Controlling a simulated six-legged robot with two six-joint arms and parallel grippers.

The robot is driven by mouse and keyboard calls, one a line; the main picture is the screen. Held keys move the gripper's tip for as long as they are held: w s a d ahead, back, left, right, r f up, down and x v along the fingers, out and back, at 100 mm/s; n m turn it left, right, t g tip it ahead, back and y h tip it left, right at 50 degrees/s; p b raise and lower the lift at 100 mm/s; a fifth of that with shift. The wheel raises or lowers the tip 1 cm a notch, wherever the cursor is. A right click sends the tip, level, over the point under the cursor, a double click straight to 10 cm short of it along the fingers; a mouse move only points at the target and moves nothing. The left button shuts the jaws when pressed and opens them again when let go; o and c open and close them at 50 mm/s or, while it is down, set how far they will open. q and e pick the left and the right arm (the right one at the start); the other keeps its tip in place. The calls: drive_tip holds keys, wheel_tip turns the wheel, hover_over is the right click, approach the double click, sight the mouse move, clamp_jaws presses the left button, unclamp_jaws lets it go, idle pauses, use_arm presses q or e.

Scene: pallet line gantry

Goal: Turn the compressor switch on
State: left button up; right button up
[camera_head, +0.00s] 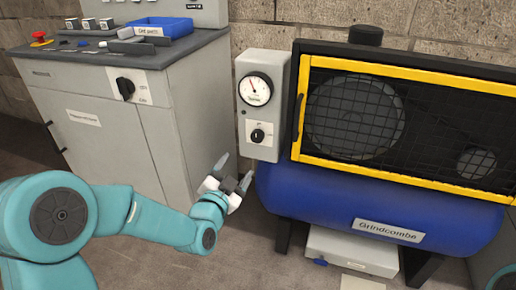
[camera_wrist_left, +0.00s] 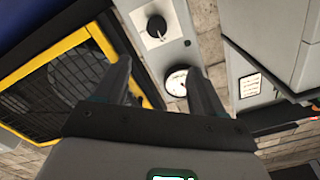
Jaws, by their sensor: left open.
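The compressor switch (camera_head: 257,135) is a black rotary knob on a white plate, low on a grey box (camera_head: 272,60) under a round gauge (camera_head: 255,89). The plate's marks are too small to read, so I cannot tell its setting. My left gripper (camera_head: 234,172) is open and empty, below and slightly left of the knob, apart from it. In the left wrist view, the knob (camera_wrist_left: 156,27) shows beyond the fingertips of the gripper (camera_wrist_left: 158,68), with the gauge (camera_wrist_left: 177,82) between the fingers. My right gripper is not in view.
The blue compressor tank (camera_head: 320,205) with a yellow-framed mesh guard (camera_head: 400,72) stands right of the box. A grey cabinet (camera_head: 90,125) with another black rotary switch (camera_head: 125,88) stands left. On top are a blue tray (camera_head: 158,27) and a red button (camera_head: 40,38).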

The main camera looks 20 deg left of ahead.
sight(257, 138)
use_arm(q)
drive_tip(key=w+b, duration=0.1)
drive_tip(key=w, duration=0.4)
drive_tip(key=w+b, duration=0.1)
drive_tip(key=w, duration=0.4)
drive_tip(key=w+f+b, duration=0.1)
drive_tip(key=w, duration=0.5)
drive_tip(key=shift+w+d, duration=0.1)
drive_tip(key=shift+d, duration=0.3)
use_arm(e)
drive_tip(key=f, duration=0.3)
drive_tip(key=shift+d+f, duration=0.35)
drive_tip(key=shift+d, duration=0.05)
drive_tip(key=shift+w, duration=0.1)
use_arm(q)
drive_tip(key=c, duration=1.1)
